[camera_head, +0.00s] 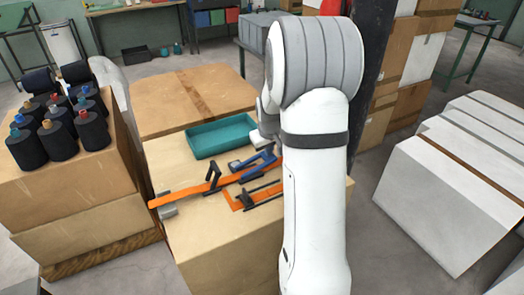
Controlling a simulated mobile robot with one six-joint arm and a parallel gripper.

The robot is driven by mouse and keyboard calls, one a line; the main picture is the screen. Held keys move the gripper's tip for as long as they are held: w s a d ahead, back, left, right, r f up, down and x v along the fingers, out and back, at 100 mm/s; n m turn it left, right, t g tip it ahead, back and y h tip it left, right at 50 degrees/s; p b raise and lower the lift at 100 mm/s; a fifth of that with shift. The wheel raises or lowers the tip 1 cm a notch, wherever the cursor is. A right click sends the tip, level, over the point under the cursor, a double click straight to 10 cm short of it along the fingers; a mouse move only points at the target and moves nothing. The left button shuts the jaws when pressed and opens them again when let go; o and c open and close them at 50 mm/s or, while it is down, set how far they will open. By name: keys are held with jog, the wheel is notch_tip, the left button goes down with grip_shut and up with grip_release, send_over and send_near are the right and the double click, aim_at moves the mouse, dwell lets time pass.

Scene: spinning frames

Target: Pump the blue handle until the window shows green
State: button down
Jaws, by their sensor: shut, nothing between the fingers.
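A dark blue tool with a raised blue handle (262,161) lies on the top of a cardboard box (185,237), just left of my arm. An orange strap (185,194) runs from a grey block (166,206) at the left to the tool. A black upright piece (212,178) stands over the strap. My white arm comes up from the bottom and hides the right end of the tool. My wrist shows just above the handle, but the gripper fingers are hidden behind the arm. I cannot make out the window or its colour.
A teal tray (214,151) sits behind the tool and looks empty. Black spools (58,138) crowd a box at left. Another closed box (160,104) stands behind. Pale cartons (440,205) stand right, across open floor. Stacked boxes (402,45) stand behind my arm.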

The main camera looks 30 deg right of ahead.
jog(key=shift+d+f+b, duration=0.3)
jog(key=shift+f, duration=0.35)
jog(key=shift+d+f+b, duration=0.25)
jog(key=shift+f, duration=0.35)
jog(key=shift+r, duration=0.1)
jog(key=shift+r, duration=0.15)
jog(key=r+p, duration=0.1)
jog(key=r, duration=0.1)
jog(key=r+p, duration=0.2)
jog(key=shift+a+r, duration=0.2)
jog(key=shift+r, duration=0.1)
notch_tip(320, 180, up, 9)
jog(key=s+d, duration=0.2)
jog(key=shift+s, duration=0.4)
jog(key=shift+f, duration=0.15)
